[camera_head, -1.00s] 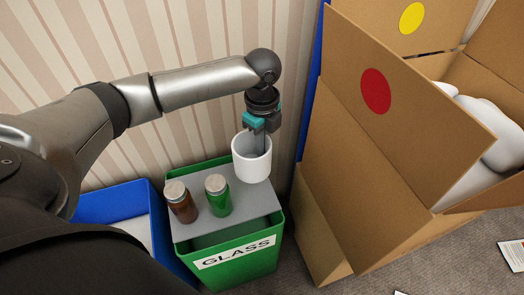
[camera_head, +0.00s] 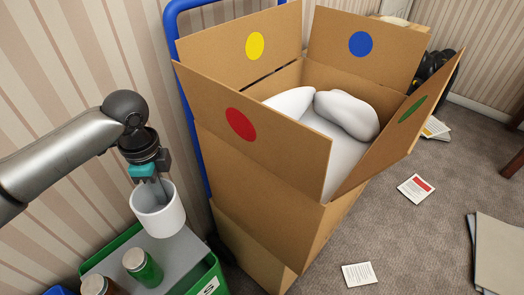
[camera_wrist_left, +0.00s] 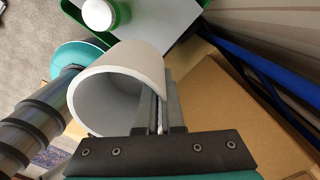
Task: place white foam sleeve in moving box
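The white foam sleeve (camera_head: 163,219) is a short, hollow white tube, held roughly upright. My left gripper (camera_head: 160,188) is shut on its wall, one finger inside the tube; the left wrist view also shows the sleeve (camera_wrist_left: 110,90) beside the close-set fingers (camera_wrist_left: 159,110). The sleeve is above the green glass bin, left of the moving box (camera_head: 250,190). The moving box is tall brown cardboard, with open flaps bearing red, yellow, blue and green dots. Rounded white items (camera_head: 345,113) lie inside it. My right gripper is not in view.
A green bin (camera_head: 212,280) with a grey top carries a green jar (camera_head: 142,267) and a brown jar (camera_head: 100,286). A blue frame (camera_head: 177,70) stands behind the box. Papers (camera_head: 415,188) and grey boards (camera_head: 497,250) lie on the carpet at right.

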